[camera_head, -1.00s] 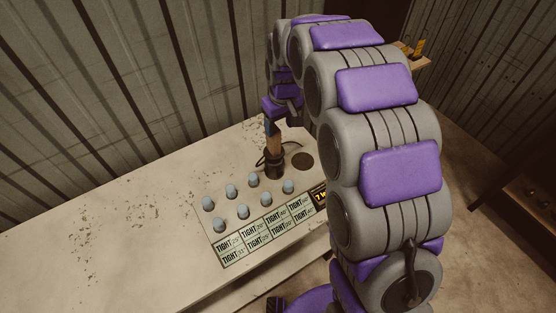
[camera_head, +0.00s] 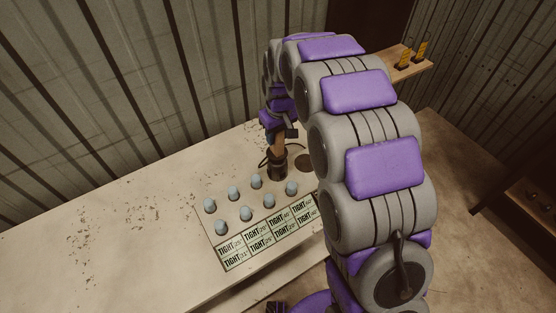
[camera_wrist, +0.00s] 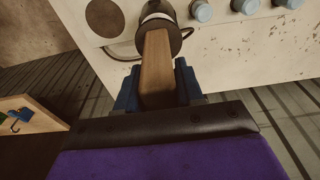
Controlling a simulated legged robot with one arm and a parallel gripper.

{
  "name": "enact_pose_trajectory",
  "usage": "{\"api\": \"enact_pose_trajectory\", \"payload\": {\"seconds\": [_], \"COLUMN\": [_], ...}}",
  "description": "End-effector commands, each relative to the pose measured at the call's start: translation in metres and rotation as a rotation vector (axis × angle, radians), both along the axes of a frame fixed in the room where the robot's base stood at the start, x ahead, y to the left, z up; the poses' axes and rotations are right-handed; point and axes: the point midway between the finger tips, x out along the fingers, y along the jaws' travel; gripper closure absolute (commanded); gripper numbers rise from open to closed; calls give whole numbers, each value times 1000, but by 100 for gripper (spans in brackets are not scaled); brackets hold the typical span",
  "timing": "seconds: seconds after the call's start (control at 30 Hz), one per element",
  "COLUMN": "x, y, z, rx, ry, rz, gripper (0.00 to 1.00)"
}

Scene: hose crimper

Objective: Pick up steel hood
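I cannot tell which thing is the steel hood. My gripper (camera_wrist: 158,88) has its blue fingers closed against both sides of a brown bar (camera_wrist: 157,60). The bar meets a dark cylinder (camera_head: 278,164) at the board's back right. My gripper hides the bar's upper end in the head view.
The board (camera_head: 270,208) has green "TIGHT" labels along its front. A dark round spot (camera_wrist: 103,18) lies beside the cylinder, and a thin black cable (camera_wrist: 118,54) loops there. The bench (camera_head: 110,225) is clear to the left. A wooden shelf (camera_head: 412,69) holds yellow items.

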Motion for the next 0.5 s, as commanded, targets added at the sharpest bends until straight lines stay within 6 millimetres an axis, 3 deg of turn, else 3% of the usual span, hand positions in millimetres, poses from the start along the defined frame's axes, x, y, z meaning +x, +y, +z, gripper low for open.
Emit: {"api": "enact_pose_trajectory", "payload": {"seconds": [0.33, 0.5], "x": [0, 0], "y": [-6, -4], "z": [0, 0], "rx": [5, 4], "ry": [3, 3], "rz": [1, 1], "gripper": [100, 100]}}
